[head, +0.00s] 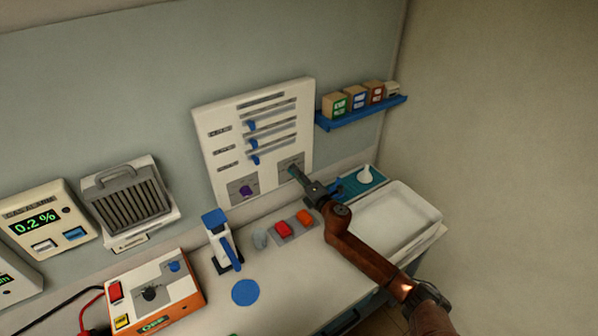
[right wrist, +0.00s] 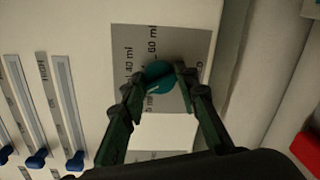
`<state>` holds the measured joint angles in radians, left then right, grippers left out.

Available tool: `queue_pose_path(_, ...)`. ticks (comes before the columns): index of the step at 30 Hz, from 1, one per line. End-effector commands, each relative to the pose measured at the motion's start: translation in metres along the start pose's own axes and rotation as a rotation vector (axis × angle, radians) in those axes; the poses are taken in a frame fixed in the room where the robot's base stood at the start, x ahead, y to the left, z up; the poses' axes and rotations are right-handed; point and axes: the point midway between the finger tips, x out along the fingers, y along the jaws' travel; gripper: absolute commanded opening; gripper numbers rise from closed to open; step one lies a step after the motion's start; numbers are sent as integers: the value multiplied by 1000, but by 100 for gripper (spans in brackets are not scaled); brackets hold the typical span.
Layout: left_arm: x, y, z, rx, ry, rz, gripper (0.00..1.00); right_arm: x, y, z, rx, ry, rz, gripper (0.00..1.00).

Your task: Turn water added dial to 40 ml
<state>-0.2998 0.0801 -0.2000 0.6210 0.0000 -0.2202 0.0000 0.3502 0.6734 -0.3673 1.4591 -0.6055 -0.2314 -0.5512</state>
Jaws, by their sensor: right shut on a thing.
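The white wall panel (head: 205,120) carries a grey dial plate (head: 287,163) at its lower right. The teal water dial (right wrist: 158,76) sits on that plate in the right wrist view, with printed labels around it, among them 40 ml and 60 ml. My right gripper (right wrist: 158,82) is shut on the dial, one finger on each side. A short pale mark shows on the dial's lower left part, but its exact reading is unclear. In the head view my right gripper (head: 297,175) reaches the plate and mostly hides the dial. My left gripper is not in view.
Blue sliders (head: 252,143) and a purple knob (head: 246,191) are on the same panel. A blue shelf with small boxes (head: 362,113) is at right, above a white tray (head: 432,213). Red buttons (head: 283,229) and a blue-topped device (head: 214,217) stand on the counter.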

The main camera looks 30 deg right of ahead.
Motion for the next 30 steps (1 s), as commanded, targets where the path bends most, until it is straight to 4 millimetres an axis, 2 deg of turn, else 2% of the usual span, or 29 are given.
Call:
queue_pose_path(18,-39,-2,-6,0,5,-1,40,0,2,3,581,36,-17,4)
queue_pose_path(30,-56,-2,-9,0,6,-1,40,0,0,4,860,54,-26,4)
